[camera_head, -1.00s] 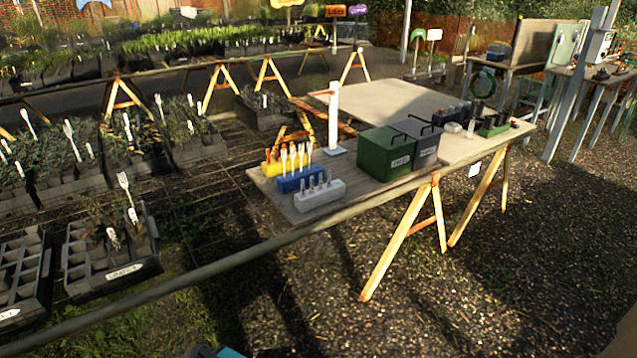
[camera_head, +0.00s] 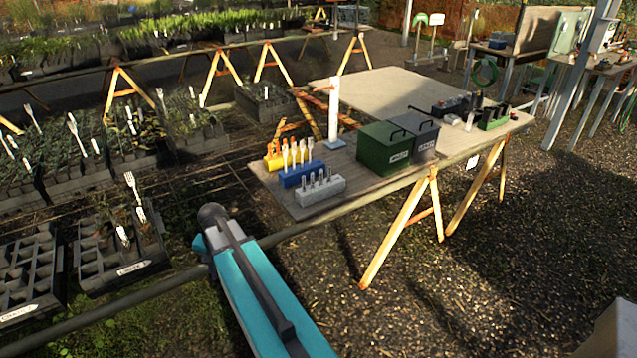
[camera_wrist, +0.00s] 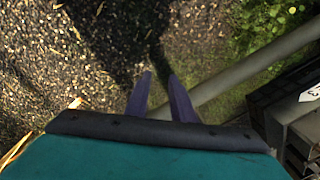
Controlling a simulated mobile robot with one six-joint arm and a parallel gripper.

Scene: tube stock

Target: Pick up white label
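Several white labels (camera_head: 293,152) stand upright in or just behind a blue block (camera_head: 300,174) on the near left corner of the work table in the head view. Other white labels stick up from the plant trays at left, such as one upright label (camera_head: 141,214) in a near tray. Which white label is meant I cannot tell. My gripper (camera_wrist: 160,75) shows in the wrist view with its two dark fingers apart and nothing between them. It points down over gravel and grass, with no loose label near the fingertips. The fingers do not show in the head view.
A yellow block (camera_head: 271,163) and a grey block (camera_head: 320,190) flank the blue one. A white post (camera_head: 334,110), green box (camera_head: 384,150) and grey box (camera_head: 424,140) stand on the table. A long rail (camera_head: 130,308) crosses in front. Black trays (camera_head: 100,285) lie at left.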

